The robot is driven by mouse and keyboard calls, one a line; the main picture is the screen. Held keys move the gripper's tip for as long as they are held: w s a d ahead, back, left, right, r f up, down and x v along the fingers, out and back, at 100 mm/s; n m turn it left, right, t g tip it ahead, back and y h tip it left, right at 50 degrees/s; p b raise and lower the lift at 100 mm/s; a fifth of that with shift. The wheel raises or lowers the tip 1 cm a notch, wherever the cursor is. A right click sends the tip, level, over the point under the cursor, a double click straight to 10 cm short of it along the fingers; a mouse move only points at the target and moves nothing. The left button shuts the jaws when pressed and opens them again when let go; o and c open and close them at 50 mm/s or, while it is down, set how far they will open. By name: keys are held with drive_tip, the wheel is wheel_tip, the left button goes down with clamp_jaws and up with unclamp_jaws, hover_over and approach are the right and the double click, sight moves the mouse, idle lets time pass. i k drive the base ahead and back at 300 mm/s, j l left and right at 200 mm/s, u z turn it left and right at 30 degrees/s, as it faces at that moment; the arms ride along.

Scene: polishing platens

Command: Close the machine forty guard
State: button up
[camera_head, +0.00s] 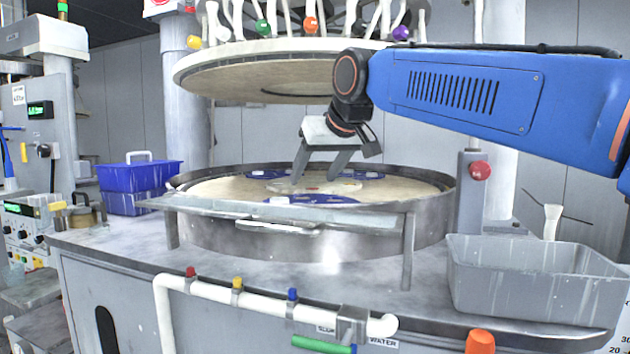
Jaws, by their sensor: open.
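A low guard (345,218) spans the front of the round polishing platen's basin. It looks like a flat, pale grey panel lying nearly level between two metal posts. A pale bar (278,228), perhaps its handle, shows at its front edge. My gripper (317,180) points down over the basin, behind the guard, with its two grey fingers apart. It appears empty and apart from the guard. The platen (405,190) holds blue carriers (277,174) around a pale disc. I cannot read a machine number on this machine.
A large round upper plate (260,75) hangs above the basin. A grey tub (530,278) stands at the right and blue bins (135,178) at the left. A white pipe with coloured valves (237,290) runs along the front. A red button post (470,200) stands right of the basin.

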sight(360, 222)
drive_tip(key=k, duration=1)
